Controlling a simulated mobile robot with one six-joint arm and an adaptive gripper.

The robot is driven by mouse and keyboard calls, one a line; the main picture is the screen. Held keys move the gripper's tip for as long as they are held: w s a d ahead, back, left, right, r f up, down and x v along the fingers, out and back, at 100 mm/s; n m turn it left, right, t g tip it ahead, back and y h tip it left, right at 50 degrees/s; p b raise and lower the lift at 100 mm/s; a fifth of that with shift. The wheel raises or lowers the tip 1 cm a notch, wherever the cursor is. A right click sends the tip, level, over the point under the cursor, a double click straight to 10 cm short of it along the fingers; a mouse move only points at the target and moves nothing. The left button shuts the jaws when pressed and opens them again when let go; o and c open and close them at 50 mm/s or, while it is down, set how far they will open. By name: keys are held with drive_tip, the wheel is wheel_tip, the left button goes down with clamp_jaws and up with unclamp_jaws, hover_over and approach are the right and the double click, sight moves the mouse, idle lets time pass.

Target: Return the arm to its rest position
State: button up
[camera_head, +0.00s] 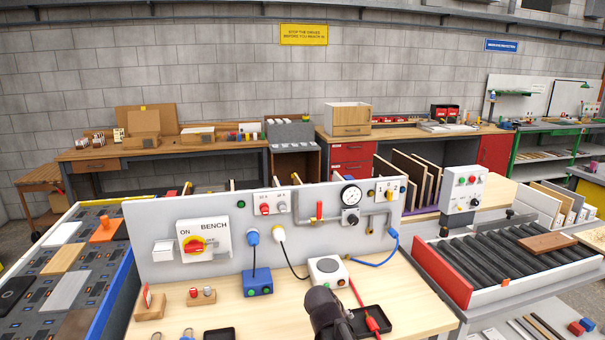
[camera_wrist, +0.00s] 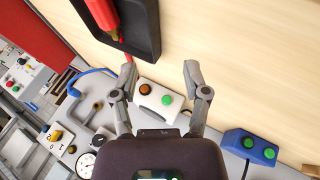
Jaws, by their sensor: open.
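My gripper (camera_wrist: 159,72) is open in the wrist view, its two fingers spread wide with nothing between them. It is above the wooden bench top (camera_head: 275,322). Beyond the fingers in that view is a white button box (camera_wrist: 156,101) with an orange and a green button. The box also shows on the bench in the head view (camera_head: 327,272). In the head view my dark arm end reaches up from the bottom edge, near a black tray (camera_head: 372,322); the fingers cannot be made out there. A red tool (camera_head: 371,321) lies with its tip over this tray.
A grey panel (camera_head: 160,215) with a rotary switch, gauge and plugs stands behind the bench top. A blue button box (camera_head: 257,282) and small wooden blocks (camera_head: 150,305) stand left. A roller conveyor (camera_head: 500,252) carrying a brown board (camera_head: 547,243) is at right. Cables cross the bench.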

drive_tip(key=s+d+f+m+g+y+p, duration=0.1)
drive_tip(key=s+d+m+g+y, duration=0.2)
drive_tip(key=s, duration=0.9)
drive_tip(key=shift+s+d+f+m+g+y+p, duration=0.15)
drive_tip(key=shift+s+d+m+g+y+p, duration=0.4)
drive_tip(key=shift+d+g, duration=0.85)
drive_tip(key=shift+w+d, duration=0.15)
drive_tip(key=shift+w, duration=0.15)
